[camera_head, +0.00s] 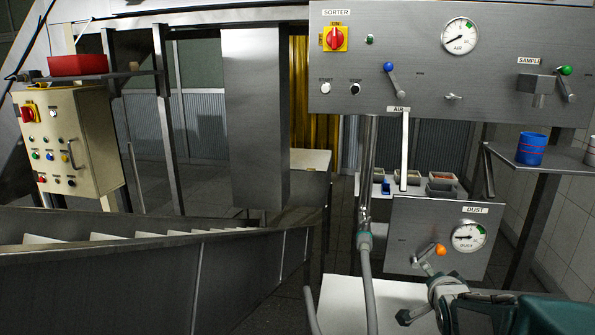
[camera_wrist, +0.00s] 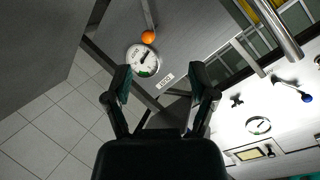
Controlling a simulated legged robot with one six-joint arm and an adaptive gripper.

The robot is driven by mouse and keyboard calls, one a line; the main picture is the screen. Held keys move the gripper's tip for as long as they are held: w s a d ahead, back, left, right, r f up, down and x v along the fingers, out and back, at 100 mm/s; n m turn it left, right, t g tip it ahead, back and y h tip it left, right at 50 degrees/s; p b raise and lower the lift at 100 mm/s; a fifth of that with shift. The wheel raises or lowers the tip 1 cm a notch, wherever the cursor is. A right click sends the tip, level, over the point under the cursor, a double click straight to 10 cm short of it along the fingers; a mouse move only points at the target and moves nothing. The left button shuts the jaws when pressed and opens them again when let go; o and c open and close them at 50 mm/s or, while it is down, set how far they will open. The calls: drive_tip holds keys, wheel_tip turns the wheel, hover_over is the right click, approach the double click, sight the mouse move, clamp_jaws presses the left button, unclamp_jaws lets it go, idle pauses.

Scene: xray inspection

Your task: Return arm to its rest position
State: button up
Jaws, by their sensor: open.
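My gripper (camera_head: 422,302) shows at the lower right of the head view, in front of and below the dust panel (camera_head: 408,238). My teal and grey arm extends from it to the bottom right edge. In the wrist view my gripper (camera_wrist: 161,76) has its two dark fingers spread wide apart, with nothing between them. The dust lever's orange knob (camera_head: 439,250) is just above my gripper in the head view. The orange knob (camera_wrist: 148,37) and dust gauge (camera_wrist: 142,60) appear beyond the fingertips in the wrist view, apart from them.
The sorter panel (camera_head: 420,95) hangs above the dust panel. A grey hose (camera_head: 368,275) runs down left of my gripper, over a white surface (camera_head: 395,293). A blue cup (camera_head: 531,149) stands on a right-hand shelf. A metal conveyor (camera_head: 150,285) fills the lower left.

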drive_tip(key=s+a+n+g+y, duration=0.1)
drive_tip(key=s+a+n, duration=0.3)
drive_tip(key=s, duration=0.5)
drive_tip(key=s+a+n+g+y, duration=0.1)
drive_tip(key=s+a+n+g, duration=0.3)
drive_tip(key=s, duration=0.4)
drive_tip(key=s+a+r+n+g+y, duration=0.1)
drive_tip(key=s+a+n, duration=0.3)
drive_tip(key=s, duration=0.5)
drive_tip(key=shift+s+a+g, duration=0.3)
drive_tip(key=shift+a+g, duration=0.5)
drive_tip(key=shift+a, duration=0.35)
